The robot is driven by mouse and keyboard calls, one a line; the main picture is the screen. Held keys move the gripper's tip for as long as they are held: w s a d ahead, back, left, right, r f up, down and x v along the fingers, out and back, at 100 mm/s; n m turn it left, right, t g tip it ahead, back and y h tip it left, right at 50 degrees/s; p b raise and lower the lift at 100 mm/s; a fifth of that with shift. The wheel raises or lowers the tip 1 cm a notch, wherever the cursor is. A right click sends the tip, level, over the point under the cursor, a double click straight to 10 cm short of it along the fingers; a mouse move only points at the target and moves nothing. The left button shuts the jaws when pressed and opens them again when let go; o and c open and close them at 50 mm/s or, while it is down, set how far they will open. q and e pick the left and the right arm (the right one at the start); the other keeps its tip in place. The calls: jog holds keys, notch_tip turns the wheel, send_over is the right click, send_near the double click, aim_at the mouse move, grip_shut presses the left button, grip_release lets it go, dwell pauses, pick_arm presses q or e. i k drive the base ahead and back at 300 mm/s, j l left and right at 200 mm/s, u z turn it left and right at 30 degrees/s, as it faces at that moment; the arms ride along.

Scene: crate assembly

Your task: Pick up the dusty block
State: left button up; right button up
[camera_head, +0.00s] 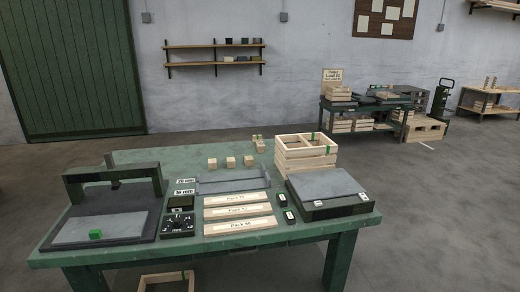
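Three small light wooden blocks stand in a row near the back of the green table: a left one (212,163), a middle one (230,162) and a right one (248,160). A few more small wooden pieces (259,144) sit behind them. A small green block (95,234) rests on a grey plate (75,231) at the table's left. I cannot tell from this view which block is dusty. Neither of my grippers is in view.
A dark gantry frame (115,175) rises over the grey plate. A wooden crate (306,154) stands at the back right, behind a grey-topped box (329,192). Labelled wooden slats (238,211) and a grey tray (232,181) fill the middle. An open wooden box (167,282) is below the front edge.

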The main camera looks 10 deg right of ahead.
aim_at(260, 145)
jog(key=i+l, duration=0.2)
jog(key=l, duration=0.4)
jog(key=i+l+u, duration=0.1)
jog(key=l, duration=0.45)
jog(key=i+l+u, duration=0.1)
jog(key=l, duration=0.5)
jog(key=i+l, duration=0.25)
jog(key=l, duration=0.35)
jog(key=i+l+u, duration=0.1)
jog(key=l, duration=0.5)
jog(key=i+l, duration=0.15)
jog(key=l, duration=0.45)
jog(key=i+l+u, duration=0.15)
jog(key=l, duration=1.1)
jog(key=i+l+u, duration=0.15)
jog(key=l+u, duration=0.25)
jog(key=l, duration=0.3)
jog(key=i+l+u, duration=0.1)
jog(key=l+u, duration=0.3)
jog(key=l, duration=0.3)
jog(key=l+u, duration=0.4)
jog(key=l, duration=0.3)
